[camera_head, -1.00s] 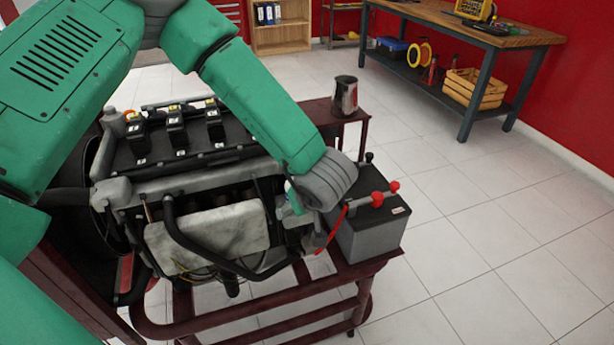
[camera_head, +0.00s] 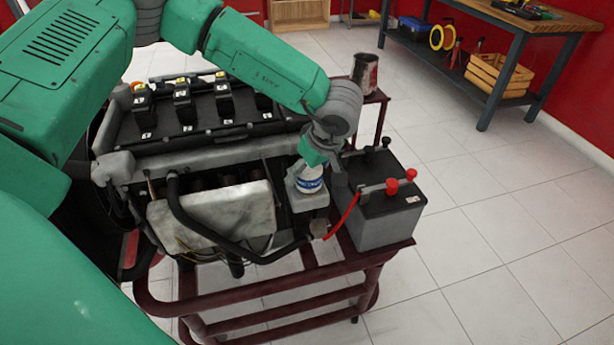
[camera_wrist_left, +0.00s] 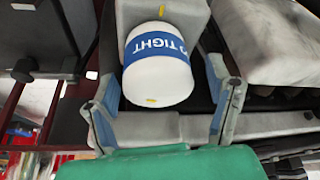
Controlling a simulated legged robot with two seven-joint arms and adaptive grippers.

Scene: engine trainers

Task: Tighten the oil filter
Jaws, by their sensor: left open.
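The oil filter (camera_head: 311,184) is a white cylinder with a blue band, mounted on the front right of the engine (camera_head: 215,215) beside the battery. In the left wrist view the filter (camera_wrist_left: 158,85) shows close up, with the word "TIGHT" on its band and a yellow mark on its end. My left gripper (camera_head: 308,172) is at the filter. In the left wrist view its open fingers (camera_wrist_left: 162,100) stand on either side of the filter's near end, with gaps visible. My right gripper is not in view.
A battery (camera_head: 383,222) with red and black terminals stands right of the filter, with a red cable (camera_head: 343,214) nearby. A workbench (camera_head: 535,20) is at the back right; the floor between is clear.

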